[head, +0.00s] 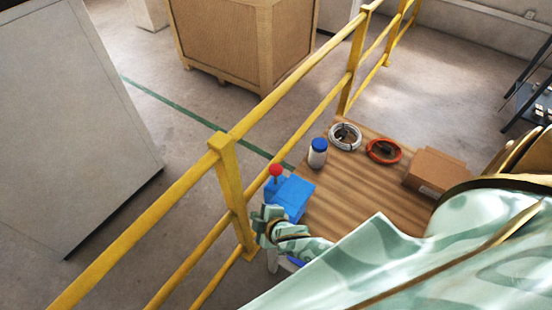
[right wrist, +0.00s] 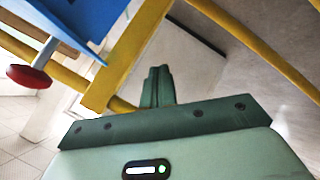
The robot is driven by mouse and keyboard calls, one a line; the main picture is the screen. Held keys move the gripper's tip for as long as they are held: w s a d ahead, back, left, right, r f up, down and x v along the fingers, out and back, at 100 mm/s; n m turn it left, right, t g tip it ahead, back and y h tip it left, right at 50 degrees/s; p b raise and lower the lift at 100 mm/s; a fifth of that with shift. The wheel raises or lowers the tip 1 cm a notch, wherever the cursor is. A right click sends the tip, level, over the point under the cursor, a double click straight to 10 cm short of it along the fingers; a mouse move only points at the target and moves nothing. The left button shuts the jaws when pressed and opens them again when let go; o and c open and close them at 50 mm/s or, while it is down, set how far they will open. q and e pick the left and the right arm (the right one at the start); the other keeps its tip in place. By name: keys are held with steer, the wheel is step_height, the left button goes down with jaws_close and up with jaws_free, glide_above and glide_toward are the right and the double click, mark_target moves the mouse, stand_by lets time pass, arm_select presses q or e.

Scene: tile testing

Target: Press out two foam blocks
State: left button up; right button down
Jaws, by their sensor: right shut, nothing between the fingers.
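A blue device (head: 292,198) with a red knob (head: 275,170) on a stem stands at the left edge of the wooden table. In the right wrist view the blue body (right wrist: 85,22) and the red knob (right wrist: 29,77) on its metal stem show at the upper left. My right gripper (head: 260,218) is just in front of the blue device, apart from the knob. In the wrist view its fingers (right wrist: 158,84) are together and empty. I cannot make out any separate foam blocks. My left gripper is not in view.
The table (head: 335,198) also holds a white jar with a blue lid (head: 317,154), a white coil (head: 345,136), an orange coil (head: 384,151) and a cardboard box (head: 434,171). A yellow railing (head: 232,175) runs close along the table's left side. The table's middle is clear.

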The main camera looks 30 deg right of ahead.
steer(key=w+a+r+n+g+y+p, duration=0.1)
steer(key=w+a+r+n+g+y, duration=0.25)
steer(key=a+r+n+y, duration=0.45)
steer(key=w+a+r+n+g+y+p, duration=0.15)
steer(key=w+a+r+n+y, duration=0.25)
steer(key=a+r+n, duration=0.65)
steer(key=d+n+g+h+p, duration=0.1)
steer(key=d+n+g+h, duration=0.5)
steer(key=d, duration=2.3)
steer(key=n+h, duration=0.5)
steer(key=h, duration=0.2)
steer(key=shift+w+d+f+h+p, duration=0.15)
steer(key=shift+w+d+h+p, duration=0.15)
steer(key=shift+w+d+h, duration=0.1)
steer(key=shift+a, duration=0.1)
